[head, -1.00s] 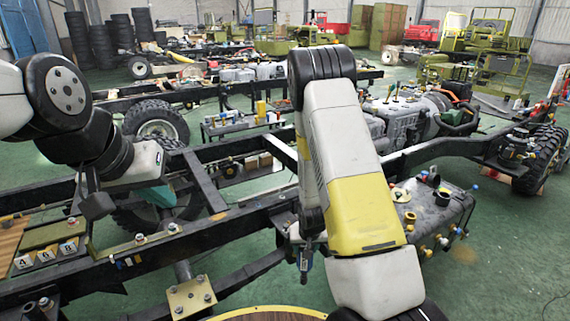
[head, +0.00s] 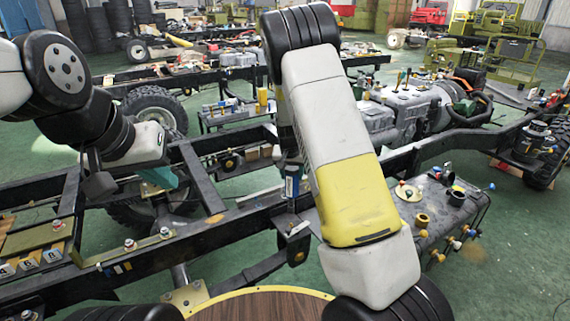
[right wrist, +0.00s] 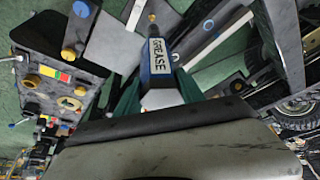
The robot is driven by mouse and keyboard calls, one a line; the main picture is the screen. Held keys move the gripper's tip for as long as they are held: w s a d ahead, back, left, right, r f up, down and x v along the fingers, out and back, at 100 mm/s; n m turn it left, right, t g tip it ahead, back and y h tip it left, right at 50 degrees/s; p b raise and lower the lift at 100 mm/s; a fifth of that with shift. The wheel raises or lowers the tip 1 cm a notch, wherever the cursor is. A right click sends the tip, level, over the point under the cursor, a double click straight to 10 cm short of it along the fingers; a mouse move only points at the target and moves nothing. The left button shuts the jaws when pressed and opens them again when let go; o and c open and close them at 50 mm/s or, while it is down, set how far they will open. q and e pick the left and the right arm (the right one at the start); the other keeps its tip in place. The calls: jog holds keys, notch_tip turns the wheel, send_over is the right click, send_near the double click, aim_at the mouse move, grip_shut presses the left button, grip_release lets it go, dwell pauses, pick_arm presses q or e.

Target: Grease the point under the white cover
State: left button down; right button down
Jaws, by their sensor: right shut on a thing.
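My right gripper (right wrist: 158,86) is shut on a blue grease tube (right wrist: 157,56) with a white "GREASE" label and a small brass tip. The tube (head: 292,186) also shows upright in the head view, just over the dark chassis rail beside my forearm. I cannot single out the white cover for sure; a pale round disc with a coloured knob (head: 406,192) lies on the dark tank to the right. My left gripper (head: 158,178), with teal fingers, hangs over the chassis at left; its opening is unclear.
The dark tank (head: 460,212) carries several coloured caps and rings. Small fittings (head: 130,244) sit along the left rail. A round wooden top with a yellow rim (head: 222,300) is in front. A wheel (head: 155,106) and an engine (head: 395,115) stand behind.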

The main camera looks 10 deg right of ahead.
aim_at(292, 167)
jog(key=shift+f, duration=3.6)
dwell(1.5)
jog(key=shift+r, duration=0.25)
dwell(0.4)
jog(key=shift+r, duration=1.4)
jog(key=shift+r, duration=4)
